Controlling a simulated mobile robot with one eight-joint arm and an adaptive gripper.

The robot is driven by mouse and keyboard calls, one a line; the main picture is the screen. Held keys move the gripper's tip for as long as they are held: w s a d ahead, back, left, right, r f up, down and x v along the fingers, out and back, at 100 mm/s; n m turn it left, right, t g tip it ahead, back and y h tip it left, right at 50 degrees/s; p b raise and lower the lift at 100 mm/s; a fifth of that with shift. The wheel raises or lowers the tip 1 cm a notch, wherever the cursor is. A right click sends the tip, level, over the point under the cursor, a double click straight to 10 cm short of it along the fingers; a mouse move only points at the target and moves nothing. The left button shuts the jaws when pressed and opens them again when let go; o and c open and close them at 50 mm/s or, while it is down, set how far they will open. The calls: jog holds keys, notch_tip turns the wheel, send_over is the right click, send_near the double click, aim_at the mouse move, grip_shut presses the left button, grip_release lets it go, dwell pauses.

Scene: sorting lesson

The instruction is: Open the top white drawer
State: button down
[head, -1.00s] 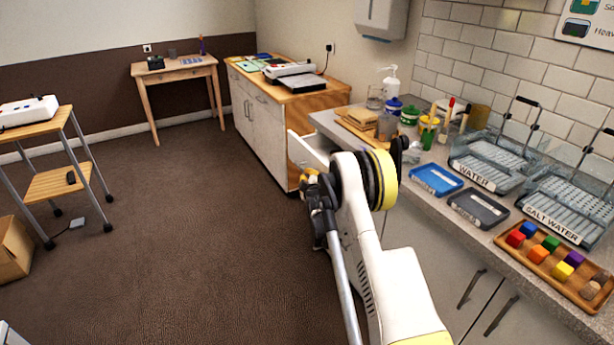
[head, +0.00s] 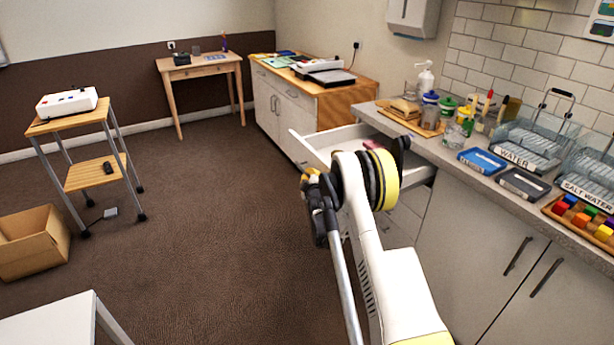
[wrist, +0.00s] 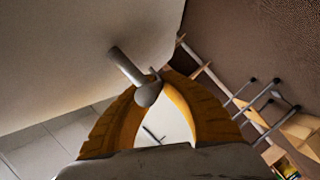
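The top white drawer (head: 304,150) stands well open from the counter unit in the head view, its pale inside showing. My arm crosses in front of part of it. A pinkish-red item (head: 371,145) shows inside, partly hidden. In the wrist view, the two orange fingers of my gripper (wrist: 150,84) close together around a grey bar handle (wrist: 127,66) on a pale front panel (wrist: 75,45). The handle's far end sticks out past the fingers. In the head view, my arm largely hides the handle and the grip.
The worktop (head: 445,150) carries a blue tray (head: 481,161), a dark tray (head: 524,184), jars and racks. Cupboard doors (head: 480,235) are below. A trolley (head: 75,120), a cardboard box (head: 35,243) and a white table (head: 60,322) stand left. Brown floor between is clear.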

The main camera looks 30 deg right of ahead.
dwell(0.3)
jog(key=c, duration=1.5)
grip_release()
jog(key=shift+d+f, duration=0.1)
jog(key=v, duration=1.2)
